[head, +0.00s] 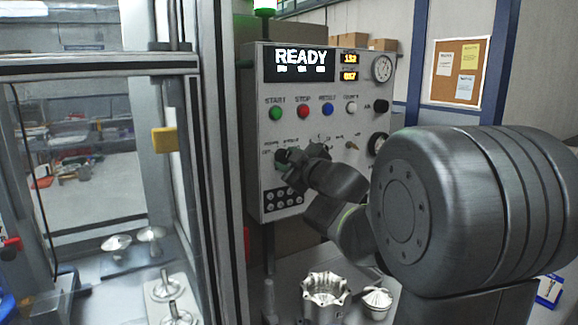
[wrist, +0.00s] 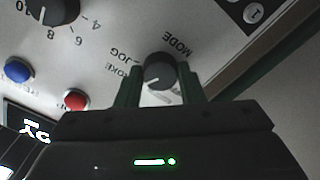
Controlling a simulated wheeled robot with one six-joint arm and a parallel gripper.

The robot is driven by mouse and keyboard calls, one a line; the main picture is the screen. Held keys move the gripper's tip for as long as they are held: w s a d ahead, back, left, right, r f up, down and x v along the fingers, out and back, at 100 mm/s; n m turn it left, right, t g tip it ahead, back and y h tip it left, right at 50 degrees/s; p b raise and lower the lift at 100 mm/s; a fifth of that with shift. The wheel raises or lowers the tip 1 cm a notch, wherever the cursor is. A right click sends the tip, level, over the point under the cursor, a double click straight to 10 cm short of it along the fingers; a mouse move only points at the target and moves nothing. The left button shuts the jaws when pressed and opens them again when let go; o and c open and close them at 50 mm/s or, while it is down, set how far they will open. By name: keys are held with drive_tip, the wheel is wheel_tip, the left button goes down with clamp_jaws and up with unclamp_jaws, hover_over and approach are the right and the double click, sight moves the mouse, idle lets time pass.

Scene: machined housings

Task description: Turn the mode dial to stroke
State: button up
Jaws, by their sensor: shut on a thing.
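The mode dial (wrist: 158,68) is a dark round knob with a pale pointer line, on the light control panel (head: 320,95). In the wrist view, which shows the panel upside down, the words MODE and JOG are readable beside it, and a partly covered word ends in "OKE". The pointer line slants to the lower left in that view; I cannot tell exactly which label it meets. My gripper (wrist: 160,82) has its two green fingers on either side of the dial, shut on it. In the head view my gripper (head: 290,158) covers most of the dial.
Start (head: 276,113), stop (head: 303,111) and blue (head: 327,109) buttons sit above the dial. Another numbered knob (wrist: 55,8) is beside it. The display (head: 299,62) reads READY. A machined housing (head: 326,293) stands below the panel. The machine's frame (head: 212,160) rises at left.

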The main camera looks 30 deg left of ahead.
drive_tip(key=shift+n, duration=0.3)
drive_tip(key=o, duration=1)
drive_tip(key=shift+d, duration=0.1)
drive_tip(key=v, duration=1.3)
drive_tip(key=shift+s+d, duration=0.25)
